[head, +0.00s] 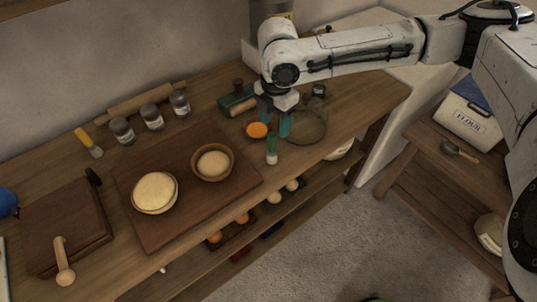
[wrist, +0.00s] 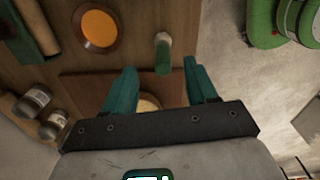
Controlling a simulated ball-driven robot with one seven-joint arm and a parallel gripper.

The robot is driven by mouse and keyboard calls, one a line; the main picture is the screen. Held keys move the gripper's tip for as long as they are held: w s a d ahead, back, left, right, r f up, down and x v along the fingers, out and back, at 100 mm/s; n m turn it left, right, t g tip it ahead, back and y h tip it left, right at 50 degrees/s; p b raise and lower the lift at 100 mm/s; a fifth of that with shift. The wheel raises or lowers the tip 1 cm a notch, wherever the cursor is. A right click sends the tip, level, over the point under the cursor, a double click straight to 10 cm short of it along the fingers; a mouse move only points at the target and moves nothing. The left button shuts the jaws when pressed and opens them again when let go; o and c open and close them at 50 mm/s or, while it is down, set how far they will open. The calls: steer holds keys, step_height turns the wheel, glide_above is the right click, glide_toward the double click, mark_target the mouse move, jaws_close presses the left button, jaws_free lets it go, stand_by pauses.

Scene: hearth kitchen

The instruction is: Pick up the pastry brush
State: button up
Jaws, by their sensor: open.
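The pastry brush (head: 89,143), with a yellow handle and pale bristles, lies on the wooden counter at the left in the head view, near the back wall. I cannot make it out in the wrist view. My gripper (head: 274,122) has teal fingers and is open and empty. It hangs over the right part of the counter, well to the right of the brush.
Glass jars (head: 152,117) and a rolling pin (head: 145,98) are near the brush. A cutting board (head: 150,225) holds a bowl of dough (head: 212,162) and a round of dough (head: 155,192). An orange-filled dish (head: 257,130) and a round sieve-like item (head: 305,127) are near my gripper.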

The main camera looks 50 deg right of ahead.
mark_target(272, 148)
step_height(272, 148, down, 4)
steer(key=shift+w+a+f, duration=0.1)
steer(key=shift+a+f+p, duration=0.15)
steer(key=shift+f+p, duration=0.05)
steer(key=shift+f, duration=0.7)
steer(key=shift+a+f+p, duration=0.2)
steer(key=shift+f, duration=0.7)
steer(key=shift+a+f+p, duration=0.15)
steer(key=shift+f+p, duration=0.05)
steer(key=shift+f, duration=0.7)
jaws_close()
